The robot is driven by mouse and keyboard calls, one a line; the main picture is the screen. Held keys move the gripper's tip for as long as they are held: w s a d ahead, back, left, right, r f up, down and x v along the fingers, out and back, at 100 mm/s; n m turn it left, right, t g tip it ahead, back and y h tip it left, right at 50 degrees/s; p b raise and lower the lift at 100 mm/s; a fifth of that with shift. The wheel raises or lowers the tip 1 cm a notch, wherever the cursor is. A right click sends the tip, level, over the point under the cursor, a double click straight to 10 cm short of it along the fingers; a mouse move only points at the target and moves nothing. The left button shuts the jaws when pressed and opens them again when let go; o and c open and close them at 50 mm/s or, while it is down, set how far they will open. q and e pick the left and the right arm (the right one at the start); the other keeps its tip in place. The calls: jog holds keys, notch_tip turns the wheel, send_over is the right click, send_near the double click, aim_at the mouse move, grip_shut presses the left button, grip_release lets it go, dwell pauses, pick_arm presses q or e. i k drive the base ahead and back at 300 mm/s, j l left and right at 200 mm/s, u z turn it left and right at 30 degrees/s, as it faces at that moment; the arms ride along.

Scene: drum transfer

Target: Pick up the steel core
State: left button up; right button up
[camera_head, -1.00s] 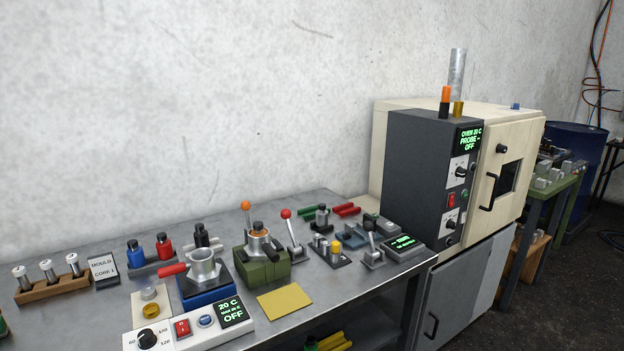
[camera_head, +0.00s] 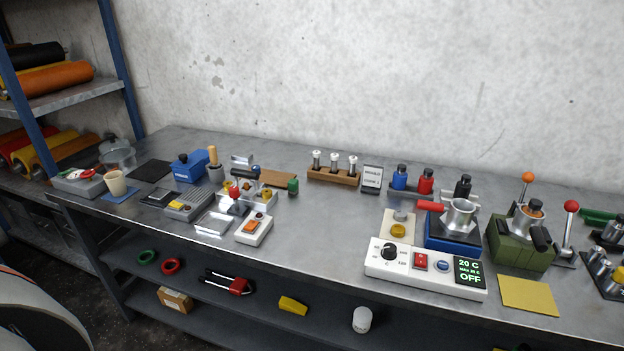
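A wooden rack (camera_head: 325,176) stands at the back of the steel bench and holds three upright steel pins: a left one (camera_head: 316,161), a middle one (camera_head: 334,164) and a right one (camera_head: 352,167). Their lower ends are hidden in the rack. A small sign (camera_head: 371,179) stands just right of the rack; its small lettering is hard to read now, but earlier it read "MOULD CORE 1". I cannot tell which pin, if any, is the steel core. Neither of my grippers is in view.
A hotplate (camera_head: 455,239) with a metal pot (camera_head: 460,215), its white control panel (camera_head: 425,272) and a green block mould (camera_head: 518,243) stand right of the rack. Small tools crowd the left. Bare bench (camera_head: 325,230) lies in front of the rack.

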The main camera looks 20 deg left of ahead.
aim_at(316, 154)
jog(key=u, duration=0.4)
jog(key=i+j, duration=0.3)
jog(key=i+j+z, duration=0.15)
jog(key=i+j, duration=0.2)
jog(key=j, duration=0.15)
jog(key=i+j, duration=0.3)
jog(key=j, duration=0.15)
jog(key=z, duration=0.05)
